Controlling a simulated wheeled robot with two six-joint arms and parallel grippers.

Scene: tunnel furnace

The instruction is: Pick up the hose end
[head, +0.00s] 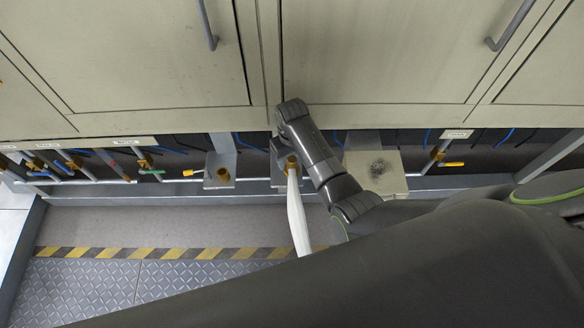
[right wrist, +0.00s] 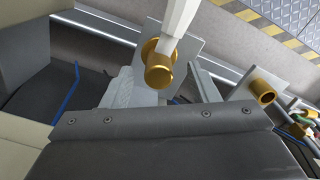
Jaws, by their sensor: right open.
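The hose end is a brass fitting (head: 292,162) on a white hose (head: 297,215), at a small metal bracket below the cabinets in the head view. My right gripper (head: 281,152) is beside it, partly hidden by my wrist. In the right wrist view the brass hose end (right wrist: 158,72) faces the camera, with the white hose (right wrist: 178,20) rising from it. The open fingers of my right gripper (right wrist: 162,84) lie on either side of it, and I see no firm contact. My left gripper is not in view.
A second bracket with an empty brass fitting (head: 222,174) is to the left. Valves with coloured handles (head: 145,164) line the pipe. A grey box (head: 376,172) stands right of the gripper. Cabinet doors (head: 370,50) hang above; the striped floor edge (head: 180,253) is clear.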

